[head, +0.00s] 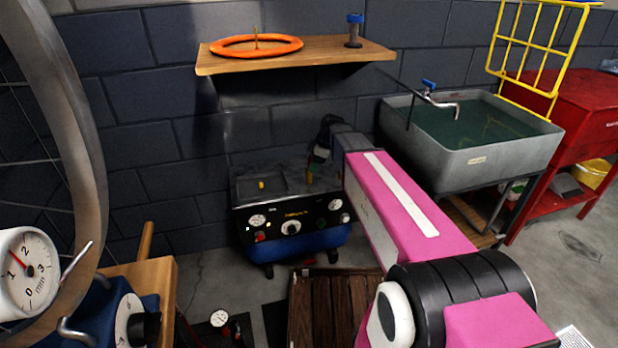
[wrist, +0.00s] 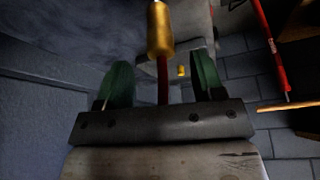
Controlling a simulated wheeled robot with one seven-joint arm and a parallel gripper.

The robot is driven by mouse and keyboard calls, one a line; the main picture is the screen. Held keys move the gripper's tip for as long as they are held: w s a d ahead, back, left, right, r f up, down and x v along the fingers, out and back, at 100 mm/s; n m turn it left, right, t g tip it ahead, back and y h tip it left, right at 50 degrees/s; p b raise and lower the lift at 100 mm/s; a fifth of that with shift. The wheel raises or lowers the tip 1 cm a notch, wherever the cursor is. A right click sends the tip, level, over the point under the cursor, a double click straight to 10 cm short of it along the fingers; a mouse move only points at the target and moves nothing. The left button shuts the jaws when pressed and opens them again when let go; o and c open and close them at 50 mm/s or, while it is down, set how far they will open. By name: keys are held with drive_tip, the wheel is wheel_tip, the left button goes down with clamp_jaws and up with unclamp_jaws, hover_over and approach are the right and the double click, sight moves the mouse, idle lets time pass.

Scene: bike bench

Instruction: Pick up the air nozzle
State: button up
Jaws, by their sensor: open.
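The likely air nozzle, a brass-gold cylinder (wrist: 160,30) with a thin dark red stem, shows in the wrist view beyond and between my fingertips. In the head view a small brownish piece (head: 309,175) below my fingers looks like the same thing, on top of the black and blue compressor unit (head: 291,225). My gripper (head: 318,155) reaches down over the right part of that top. In the wrist view my gripper (wrist: 162,78) has its green fingers apart, with the stem between them and a gap on each side. Contact is not visible.
A small yellow piece (head: 262,185) lies in the unit's shallow tray. A wooden shelf (head: 300,54) with an orange ring (head: 257,46) hangs above. A grey sink (head: 475,135) stands right, a wooden crate (head: 330,305) below, a wheel (head: 75,130) at left.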

sight(309, 174)
drive_tip(key=shift+d+x, duration=0.1)
drive_tip(key=shift+x, duration=1.35)
drive_tip(key=shift+d+x, duration=0.15)
drive_tip(key=shift+x, duration=1.3)
drive_tip(key=shift+s, duration=0.1)
clamp_jaws()
drive_tip(key=shift+r, duration=0.8)
wheel_tip(309, 174, up, 2)
drive_tip(key=shift+r, duration=0.2)
drive_tip(key=s+a+r, duration=0.7)
drive_tip(key=s+a, duration=0.1)
drive_tip(key=shift+s, duration=0.3)
